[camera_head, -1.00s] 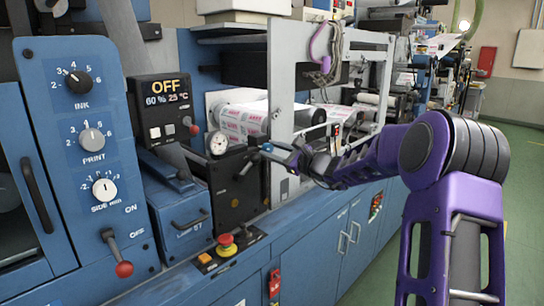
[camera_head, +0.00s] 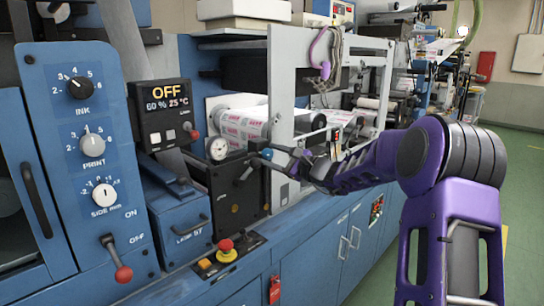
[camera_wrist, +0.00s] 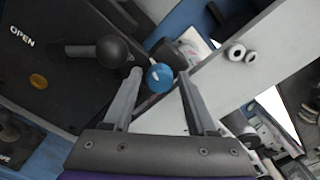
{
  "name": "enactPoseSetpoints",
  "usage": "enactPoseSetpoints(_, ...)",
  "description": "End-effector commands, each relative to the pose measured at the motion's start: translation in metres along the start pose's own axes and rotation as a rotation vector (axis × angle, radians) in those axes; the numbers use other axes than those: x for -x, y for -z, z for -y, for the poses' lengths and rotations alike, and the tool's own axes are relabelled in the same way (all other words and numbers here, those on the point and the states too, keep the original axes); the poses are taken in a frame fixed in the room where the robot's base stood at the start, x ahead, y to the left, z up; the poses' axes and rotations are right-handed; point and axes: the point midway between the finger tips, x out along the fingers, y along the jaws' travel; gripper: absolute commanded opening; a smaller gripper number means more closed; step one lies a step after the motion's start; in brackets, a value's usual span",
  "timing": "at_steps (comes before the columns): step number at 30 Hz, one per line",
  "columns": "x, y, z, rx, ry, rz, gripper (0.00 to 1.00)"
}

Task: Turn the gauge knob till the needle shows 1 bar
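The round white-faced gauge (camera_head: 218,148) sits on top of the black panel, left of my gripper; its needle is too small to read. A small blue knob (camera_head: 266,154) shows right of the gauge by my fingertips. In the wrist view the blue knob (camera_wrist: 160,78) lies between the tips of my two fingers, with a gap on each side. My gripper (camera_wrist: 160,74) is open, and also shows in the head view (camera_head: 275,158), reaching in from the right. I cannot tell whether the knob is fully between the fingers in depth. The gauge face does not show in the wrist view.
A black ball-ended lever (camera_wrist: 112,50) is close beside my left finger. A pale metal frame plate (camera_wrist: 225,85) lies close on the right. A red emergency button (camera_head: 226,246) is on the ledge below. The green floor at right is clear.

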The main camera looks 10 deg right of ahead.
Motion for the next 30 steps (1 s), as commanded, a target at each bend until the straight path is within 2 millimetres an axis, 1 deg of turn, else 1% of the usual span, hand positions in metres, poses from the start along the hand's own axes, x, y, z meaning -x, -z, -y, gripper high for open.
enactPoseSetpoints(1, 0.0, 0.0, 0.0, 0.0, 0.0, 0.0, 0.68)
enactPoseSetpoints(2, 0.0, 0.0, 0.0, 0.0, 0.0, 0.0, 0.71)
enactPoseSetpoints(10, 0.001, 0.0, 0.0, 0.0, 0.0, 0.0, 0.71)
enactPoseSetpoints(14, 0.009, 0.0, 0.001, 0.0, 0.001, -0.002, 0.71)
enactPoseSetpoints(17, 0.024, 0.001, 0.001, 0.0, 0.001, -0.003, 0.71)
enactPoseSetpoints(19, 0.04, 0.001, 0.001, 0.001, 0.002, -0.004, 0.71)
enactPoseSetpoints(30, 0.13, 0.0, 0.002, 0.001, 0.003, -0.004, 0.71)
